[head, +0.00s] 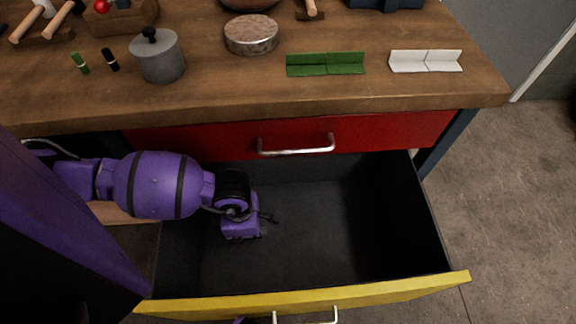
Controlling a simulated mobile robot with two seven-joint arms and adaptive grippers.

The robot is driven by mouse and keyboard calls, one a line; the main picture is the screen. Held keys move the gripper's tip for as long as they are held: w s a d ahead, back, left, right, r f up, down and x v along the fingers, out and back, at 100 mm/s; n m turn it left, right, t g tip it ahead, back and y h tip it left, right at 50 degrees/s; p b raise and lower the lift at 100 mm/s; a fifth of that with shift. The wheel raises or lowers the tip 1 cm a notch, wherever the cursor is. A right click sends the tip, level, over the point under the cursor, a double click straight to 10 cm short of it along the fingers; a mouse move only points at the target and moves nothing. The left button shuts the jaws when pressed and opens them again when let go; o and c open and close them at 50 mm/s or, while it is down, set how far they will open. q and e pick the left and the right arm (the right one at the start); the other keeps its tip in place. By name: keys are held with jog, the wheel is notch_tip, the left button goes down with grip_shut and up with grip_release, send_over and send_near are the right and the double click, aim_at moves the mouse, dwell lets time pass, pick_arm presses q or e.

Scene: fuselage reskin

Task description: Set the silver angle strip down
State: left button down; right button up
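The silver angle strip (426,61) lies on the wooden workbench near its right end. It looks pale silver-white, with one flange flat and one standing up at the back, and a line across its middle. No gripper is near it. My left gripper (268,222) reaches into the open drawer below the bench and points right. Its dark fingers are small against the dark drawer, so I cannot tell whether they are open or shut, and I see nothing held. My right gripper is not in view.
A green angle strip (326,64) lies left of the silver one on the workbench (240,92). A round tin (251,34), a grey lidded pot (160,56) and mallets (45,22) stand further left. The yellow-fronted drawer (350,296) is open below a closed red drawer (380,134).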

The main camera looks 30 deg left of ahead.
pick_arm(q)
jog(key=w+d+f+b, duration=0.1)
jog(key=w+d+f, duration=0.2)
jog(key=w+d+f+b, duration=0.1)
jog(key=w+d+f, duration=0.2)
jog(key=d+f, duration=0.1)
jog(key=shift+w+f+b, duration=0.1)
jog(key=shift+b, duration=0.25)
jog(key=shift+w+d+f, duration=0.2)
jog(key=shift+f, duration=0.1)
jog(key=f+b, duration=0.1)
jog(key=f, duration=0.3)
jog(key=shift+w+d+b, duration=0.2)
jog(key=shift+b, duration=0.2)
jog(key=shift+r, duration=0.2)
jog(key=shift+f, duration=0.2)
jog(key=c, duration=2)
grip_release()
